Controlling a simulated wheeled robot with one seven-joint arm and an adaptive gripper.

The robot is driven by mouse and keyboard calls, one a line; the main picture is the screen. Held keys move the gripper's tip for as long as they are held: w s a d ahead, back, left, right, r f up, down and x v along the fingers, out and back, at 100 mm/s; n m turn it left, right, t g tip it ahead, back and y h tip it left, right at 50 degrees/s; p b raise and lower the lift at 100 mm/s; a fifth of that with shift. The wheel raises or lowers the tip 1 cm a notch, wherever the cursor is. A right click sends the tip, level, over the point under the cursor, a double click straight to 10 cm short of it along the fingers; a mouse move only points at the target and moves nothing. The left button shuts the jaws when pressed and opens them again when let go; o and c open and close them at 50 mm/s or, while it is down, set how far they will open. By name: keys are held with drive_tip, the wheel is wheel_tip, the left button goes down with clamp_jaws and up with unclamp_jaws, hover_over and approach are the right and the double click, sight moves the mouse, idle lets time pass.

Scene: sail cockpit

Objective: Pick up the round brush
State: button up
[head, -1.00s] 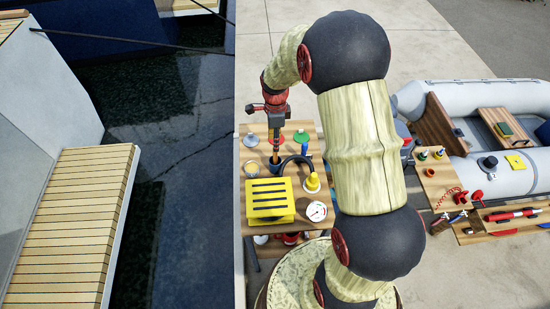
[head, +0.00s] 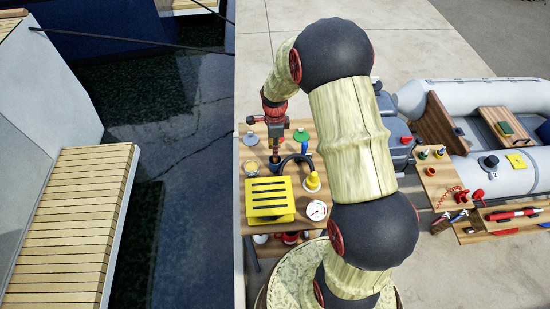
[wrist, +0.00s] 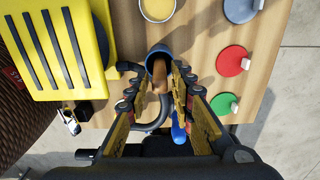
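The round brush appears to be the brown wooden-handled piece (wrist: 159,72) standing in a dark blue cup (wrist: 155,50) on the wooden table. Its bristle end cannot be made out. My gripper (wrist: 160,82) points down over the cup with its fingers on either side of the wooden handle. The fingers look spread, with gaps beside the handle. In the head view my gripper (head: 275,149) is directly above the blue cup (head: 275,167) and hides most of the handle.
A blue-handled item (wrist: 178,130) is close by. Red (wrist: 232,60) and green (wrist: 223,105) discs lie to the side.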

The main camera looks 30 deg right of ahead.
clamp_jaws()
drive_tip(key=shift+r, duration=0.1)
